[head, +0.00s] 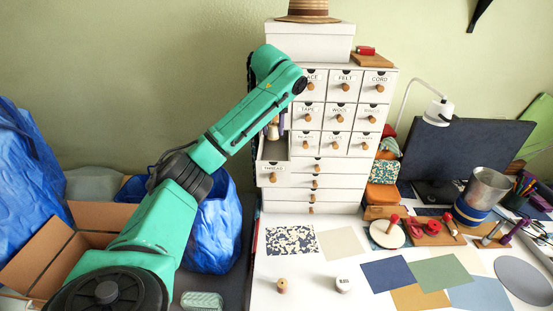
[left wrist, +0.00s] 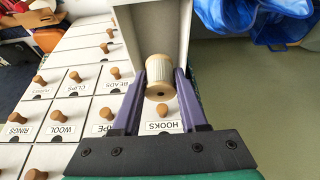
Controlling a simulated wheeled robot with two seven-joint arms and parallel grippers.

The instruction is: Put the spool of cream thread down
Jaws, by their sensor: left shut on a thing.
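My left gripper (head: 276,124) is high at the left side of the white drawer cabinet (head: 335,140), partly hidden by my arm in the head view. In the left wrist view, its purple fingers (left wrist: 160,82) are shut on the spool of cream thread (left wrist: 159,78), which has a wooden end with a dark hole. The spool also shows small in the head view (head: 272,132), above the pulled-out drawer labelled THREAD (head: 270,167). The open drawer (left wrist: 185,30) lies behind the spool in the left wrist view. My right gripper is not in view.
The white table holds a small wooden spool (head: 282,286), a small white round item (head: 343,284) and several coloured sheets (head: 388,274). A white box (head: 308,43) with a straw hat stands on the cabinet. Blue bags (head: 215,225) and a cardboard box (head: 38,262) are at left.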

